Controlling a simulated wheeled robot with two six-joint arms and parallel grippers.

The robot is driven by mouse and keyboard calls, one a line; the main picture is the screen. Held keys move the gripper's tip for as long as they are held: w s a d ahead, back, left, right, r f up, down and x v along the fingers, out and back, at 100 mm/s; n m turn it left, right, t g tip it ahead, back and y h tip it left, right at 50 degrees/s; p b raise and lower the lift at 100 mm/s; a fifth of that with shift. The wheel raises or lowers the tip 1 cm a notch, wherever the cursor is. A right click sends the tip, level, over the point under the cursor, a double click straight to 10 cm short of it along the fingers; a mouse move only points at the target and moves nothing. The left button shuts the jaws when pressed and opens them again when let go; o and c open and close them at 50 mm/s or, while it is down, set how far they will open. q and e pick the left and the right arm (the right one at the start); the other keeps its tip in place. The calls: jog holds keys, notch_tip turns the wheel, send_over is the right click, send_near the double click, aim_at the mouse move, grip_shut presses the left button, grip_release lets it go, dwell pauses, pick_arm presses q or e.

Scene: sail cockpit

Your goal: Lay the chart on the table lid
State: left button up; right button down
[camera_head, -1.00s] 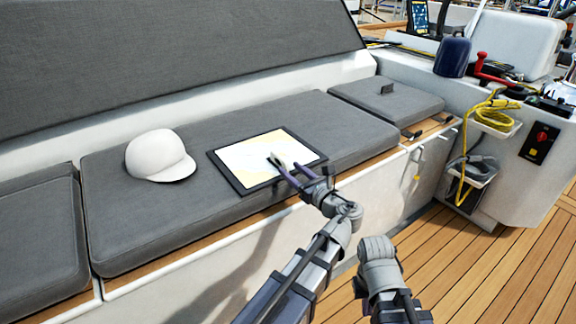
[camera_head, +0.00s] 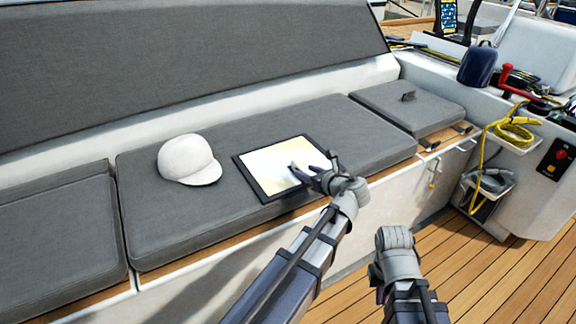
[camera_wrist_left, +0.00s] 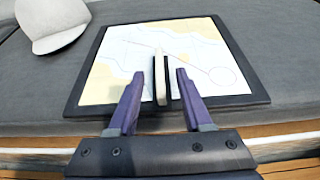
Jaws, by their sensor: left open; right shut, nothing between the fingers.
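The chart (camera_head: 265,172) is a pale yellow-and-white sheet in a black frame or board, lying flat on the long grey seat cushion. It also shows in the left wrist view (camera_wrist_left: 120,55). A slim white-and-black piece (camera_wrist_left: 161,78) stands up from it, between my left fingers. My left gripper (camera_wrist_left: 155,85) is open over the chart's near edge, one finger on each side of this piece, with gaps showing. In the head view my left gripper (camera_head: 308,172) partly covers the chart's near right part. My right forearm shows at lower centre, but its fingers are hidden. I cannot pick out the table lid for certain.
A white cap (camera_head: 188,158) sits on the cushion left of the chart. Yellow rope (camera_head: 512,132) hangs at the far right. Wooden deck (camera_head: 480,275) is open in front.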

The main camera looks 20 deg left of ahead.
aim_at(303, 169)
pick_arm(q)
jog(key=shift+b+x, duration=0.85)
jog(key=shift+x, duration=1.5)
jog(key=shift+w+a+f, duration=0.15)
jog(key=shift+w+a, duration=0.05)
jog(key=shift+a, duration=0.15)
jog(key=shift+c, duration=0.2)
grip_shut()
